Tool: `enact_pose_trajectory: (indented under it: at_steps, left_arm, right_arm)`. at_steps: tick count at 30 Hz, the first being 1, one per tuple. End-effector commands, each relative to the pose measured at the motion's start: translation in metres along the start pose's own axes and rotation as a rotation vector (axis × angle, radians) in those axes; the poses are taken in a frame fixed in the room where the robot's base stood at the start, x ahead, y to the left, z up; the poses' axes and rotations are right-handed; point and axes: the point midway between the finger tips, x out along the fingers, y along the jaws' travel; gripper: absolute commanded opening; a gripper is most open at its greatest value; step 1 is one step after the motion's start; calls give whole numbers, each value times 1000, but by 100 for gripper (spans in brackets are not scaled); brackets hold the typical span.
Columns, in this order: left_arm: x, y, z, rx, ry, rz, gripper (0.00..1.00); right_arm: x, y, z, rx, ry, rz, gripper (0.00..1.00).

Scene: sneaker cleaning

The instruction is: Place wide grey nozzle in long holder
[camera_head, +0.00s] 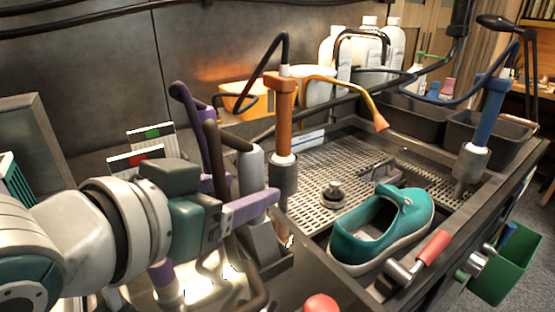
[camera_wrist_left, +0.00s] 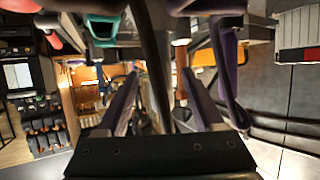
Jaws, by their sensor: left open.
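My left gripper (camera_head: 243,199) reaches in from the left, its purple fingers open among the upright tools by the sink. In the left wrist view its two fingers (camera_wrist_left: 160,82) are apart, with a dark tube (camera_wrist_left: 153,60) running between them; I cannot tell whether they touch it. A grey wide-bodied piece (camera_head: 251,168) with a dark brown handle stands just beyond the fingers; it may be the wide grey nozzle. A dark grey angular holder (camera_head: 268,248) sits below the fingers, partly hidden; it may be the long holder. My right gripper is not in view.
A purple hose tool (camera_head: 186,108) rises close behind the gripper. An orange nozzle stand (camera_head: 285,110) and a blue one (camera_head: 490,115) flank the perforated sink tray (camera_head: 330,165). A teal shoe (camera_head: 385,228) and a red-handled tool (camera_head: 432,248) lie at the front right.

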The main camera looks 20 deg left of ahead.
Motion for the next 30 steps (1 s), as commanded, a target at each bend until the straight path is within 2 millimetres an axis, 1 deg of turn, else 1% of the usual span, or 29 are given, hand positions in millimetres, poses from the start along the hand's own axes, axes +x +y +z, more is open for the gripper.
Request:
enact_pose_trajectory:
  at_steps: [1,3,6,9,14,23,26,30]
  left_arm:
    - [-13,0,0,0,-2,0,69]
    - [-27,0,0,0,-2,0,69]
    - [-43,0,0,0,-1,0,69]
    - [-53,0,0,0,-1,-1,69]
    - [-60,0,0,1,0,-1,69]
    - [-61,0,0,0,-4,-2,69]
    - [-66,-2,4,0,-60,-14,69]
    - [-83,-7,23,1,-225,-40,69]
  right_arm:
    - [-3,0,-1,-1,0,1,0]
    - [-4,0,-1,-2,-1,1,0]
    - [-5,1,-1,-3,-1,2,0]
    - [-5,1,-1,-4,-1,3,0]
    - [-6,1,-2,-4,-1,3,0]
    - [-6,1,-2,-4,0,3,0]
    - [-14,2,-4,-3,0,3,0]
    - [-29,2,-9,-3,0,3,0]
